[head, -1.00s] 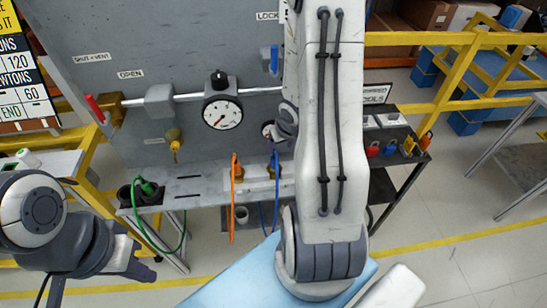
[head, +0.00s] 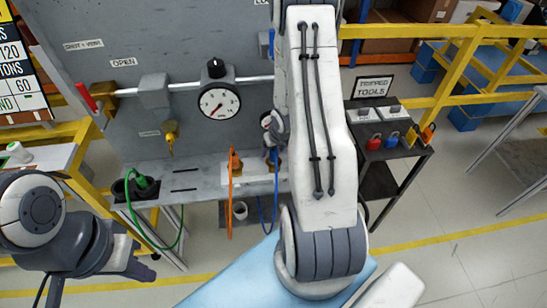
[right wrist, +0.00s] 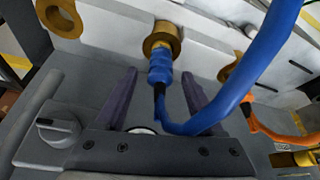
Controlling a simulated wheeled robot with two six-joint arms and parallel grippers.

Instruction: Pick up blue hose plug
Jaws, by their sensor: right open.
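The blue hose plug (right wrist: 161,68) sits in a brass socket (right wrist: 164,38) on the panel in the right wrist view. Its blue hose (right wrist: 232,90) loops down from the plug and up to the right; it also hangs below the shelf in the head view (head: 275,190). My right gripper (right wrist: 160,78) is open, with one finger on each side of the plug, and no clear contact shows. In the head view my right arm hides much of this area. My left gripper (head: 147,264) is at lower left, away from the plug; its jaw opening is unclear.
An orange hose (head: 231,195) hangs left of the blue one; a green hose (head: 145,220) is further left. A pressure gauge (head: 219,103) and yellow valve (head: 170,137) are on the panel. A cart with padlocks (head: 392,138) stands at right.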

